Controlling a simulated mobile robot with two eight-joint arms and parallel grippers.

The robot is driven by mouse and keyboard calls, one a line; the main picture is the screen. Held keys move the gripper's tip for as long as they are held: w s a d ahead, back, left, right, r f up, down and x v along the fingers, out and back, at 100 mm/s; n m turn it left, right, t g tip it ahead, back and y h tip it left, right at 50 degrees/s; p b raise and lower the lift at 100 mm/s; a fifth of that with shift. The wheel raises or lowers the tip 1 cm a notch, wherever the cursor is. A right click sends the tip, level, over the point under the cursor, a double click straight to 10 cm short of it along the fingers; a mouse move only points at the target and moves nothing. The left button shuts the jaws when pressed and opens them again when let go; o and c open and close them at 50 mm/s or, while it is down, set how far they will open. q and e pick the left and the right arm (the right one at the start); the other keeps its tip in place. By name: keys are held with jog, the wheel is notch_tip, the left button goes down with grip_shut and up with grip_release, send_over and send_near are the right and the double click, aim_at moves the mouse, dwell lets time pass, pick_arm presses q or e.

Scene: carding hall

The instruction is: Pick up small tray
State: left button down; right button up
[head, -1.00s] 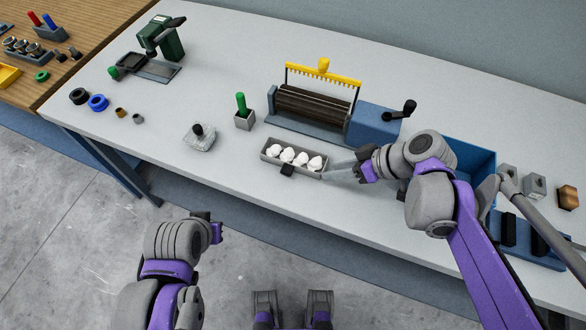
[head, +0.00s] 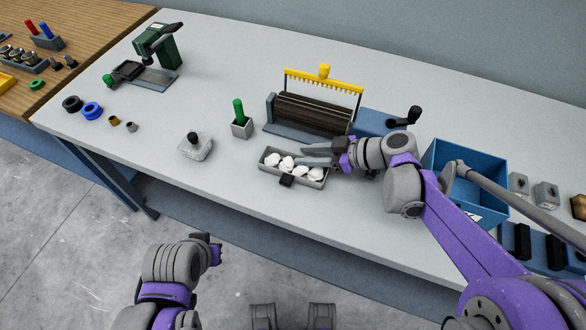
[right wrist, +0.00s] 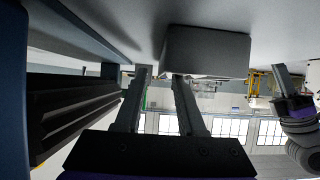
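The small tray (head: 309,182) is a narrow grey box on the white table, with a black tab on its front side. It holds several white fluffy lumps (head: 286,163). My right gripper (head: 302,156) is at the tray's back right, its fingers pointing left over or just behind the back rim; contact cannot be told. In the right wrist view the fingers (right wrist: 158,75) are apart with nothing between them, and a grey box side, likely the tray (right wrist: 207,52), is close beside their tips. My left gripper (head: 213,249) is low, off the table's front; its fingers are unclear.
The roller machine (head: 310,112) with a yellow comb stands close behind the tray. A blue bin (head: 474,168) is to the right. A green-pegged block (head: 241,122) and a clear block with a black knob (head: 195,148) are to the left. The table front is clear.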

aim_at(298, 155)
jog(key=shift+x, duration=1.5)
grip_shut()
